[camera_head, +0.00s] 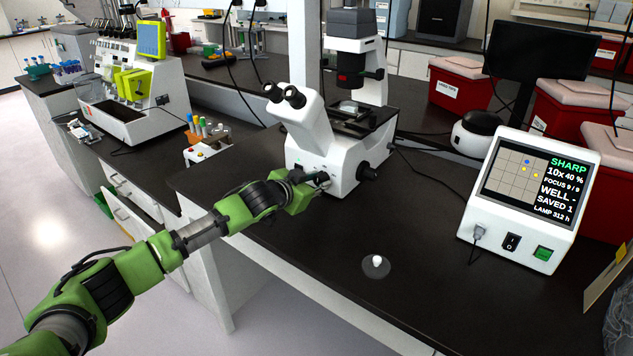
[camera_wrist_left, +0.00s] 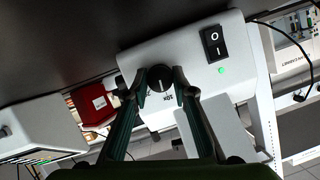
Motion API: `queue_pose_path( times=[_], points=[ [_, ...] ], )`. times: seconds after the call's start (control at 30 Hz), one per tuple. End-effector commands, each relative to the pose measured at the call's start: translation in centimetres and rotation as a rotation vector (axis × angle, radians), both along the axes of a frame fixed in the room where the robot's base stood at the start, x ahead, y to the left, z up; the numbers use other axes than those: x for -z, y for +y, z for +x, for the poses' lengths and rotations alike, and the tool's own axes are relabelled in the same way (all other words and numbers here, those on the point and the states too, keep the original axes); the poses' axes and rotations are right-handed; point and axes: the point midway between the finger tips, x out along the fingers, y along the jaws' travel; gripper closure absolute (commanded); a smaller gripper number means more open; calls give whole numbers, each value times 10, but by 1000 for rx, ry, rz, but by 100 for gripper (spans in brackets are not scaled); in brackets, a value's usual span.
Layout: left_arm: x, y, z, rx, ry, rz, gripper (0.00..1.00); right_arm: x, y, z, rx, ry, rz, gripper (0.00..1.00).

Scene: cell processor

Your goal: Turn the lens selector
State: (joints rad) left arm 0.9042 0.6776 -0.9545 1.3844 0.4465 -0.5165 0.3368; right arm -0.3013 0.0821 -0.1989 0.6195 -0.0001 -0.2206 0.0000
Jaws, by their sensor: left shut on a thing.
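The white microscope (camera_head: 310,135) stands on the dark bench in the middle of the head view. My left gripper (camera_head: 318,182) reaches its front side, just below the eyepieces. In the left wrist view, the lens selector (camera_wrist_left: 160,77) is a round black knob with a white pointer mark on the microscope's white front panel. The two fingers of my left gripper (camera_wrist_left: 161,86) are closed on it from both sides. Small lettering below the knob is partly legible. In the head view the knob is hidden by the gripper. My right gripper is not in view.
A display box (camera_head: 530,195) at right reads SHARP, 10x, 40 %, FOCUS 9/9. A grey disc with a white knob (camera_head: 376,262) lies on the bench. A black power switch (camera_wrist_left: 214,43) and green light (camera_wrist_left: 221,71) sit beside the selector.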

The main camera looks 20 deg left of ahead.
Motion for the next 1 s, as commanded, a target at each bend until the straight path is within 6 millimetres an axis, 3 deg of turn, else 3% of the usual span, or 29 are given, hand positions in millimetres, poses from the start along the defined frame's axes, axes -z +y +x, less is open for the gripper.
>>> queue_pose_path(
  times=[0.37,1.0],
  points=[
    [3,-3,-1,0,-107,295,97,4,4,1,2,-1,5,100],
    [6,-4,-1,0,-287,790,97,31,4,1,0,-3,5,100]
  ],
)
